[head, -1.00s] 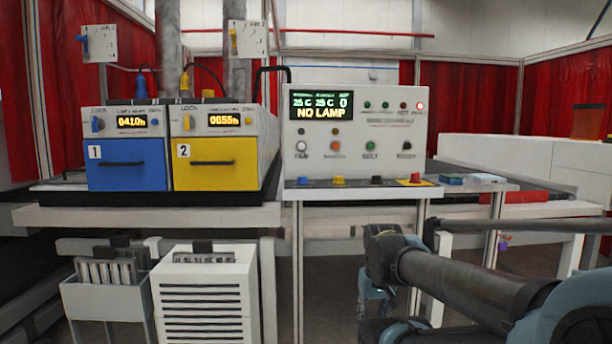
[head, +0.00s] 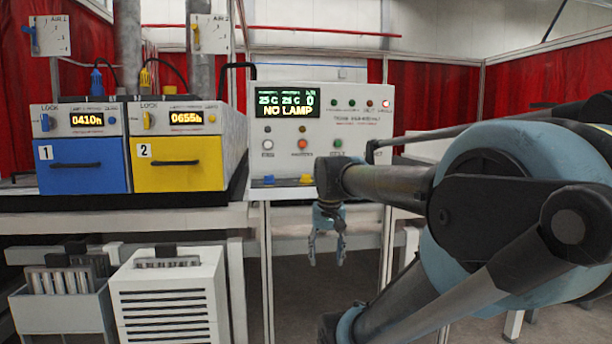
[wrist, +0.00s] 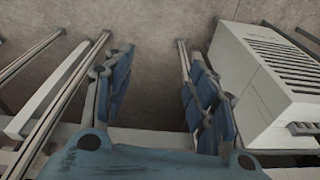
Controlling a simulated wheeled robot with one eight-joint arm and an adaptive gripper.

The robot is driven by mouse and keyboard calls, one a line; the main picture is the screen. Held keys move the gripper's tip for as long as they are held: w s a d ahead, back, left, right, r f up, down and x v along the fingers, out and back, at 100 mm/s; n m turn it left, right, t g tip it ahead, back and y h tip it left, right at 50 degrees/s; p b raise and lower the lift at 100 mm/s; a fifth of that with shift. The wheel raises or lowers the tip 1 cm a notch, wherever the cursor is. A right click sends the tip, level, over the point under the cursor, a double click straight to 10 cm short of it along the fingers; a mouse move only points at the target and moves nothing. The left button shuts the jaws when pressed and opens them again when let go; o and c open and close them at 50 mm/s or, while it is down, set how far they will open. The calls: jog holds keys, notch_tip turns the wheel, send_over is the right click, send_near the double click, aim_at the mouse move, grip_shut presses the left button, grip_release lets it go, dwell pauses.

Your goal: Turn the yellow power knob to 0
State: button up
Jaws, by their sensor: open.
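Several yellow knobs show in the head view; their labels are too small to tell which is the power knob. A yellow knob (head: 306,179) sits on the control panel's front ledge, right of a blue knob (head: 268,180). Unit 2 has a yellow lock knob (head: 147,120) left of its display and a small yellow knob (head: 212,118) right of it. I cannot read their settings. My gripper (head: 327,258) points down, open and empty, below and right of the ledge's yellow knob, apart from it. In the wrist view its blue fingers (wrist: 163,80) are spread above the floor.
The control panel (head: 350,110) reads "NO LAMP". The blue drawer (head: 84,180) and yellow drawer (head: 190,178) are shut. A white vented box (head: 170,300) and a grey bin (head: 62,312) stand below. My arm hides the right part of the ledge.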

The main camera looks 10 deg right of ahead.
jog(key=w+r+m, duration=0.3)
jog(key=w+r, duration=1.5)
jog(key=r, duration=0.3)
notch_tip(320, 180, up, 14)
jog(key=f+m+g, duration=0.1)
jog(key=m+g, duration=0.1)
jog(key=m, duration=0.3)
send_over(306, 178)
jog(key=w, duration=0.2)
jog(key=f, duration=1.6)
jog(key=shift+d+f, duration=0.2)
jog(key=shift+f, duration=0.2)
jog(key=c, duration=1)
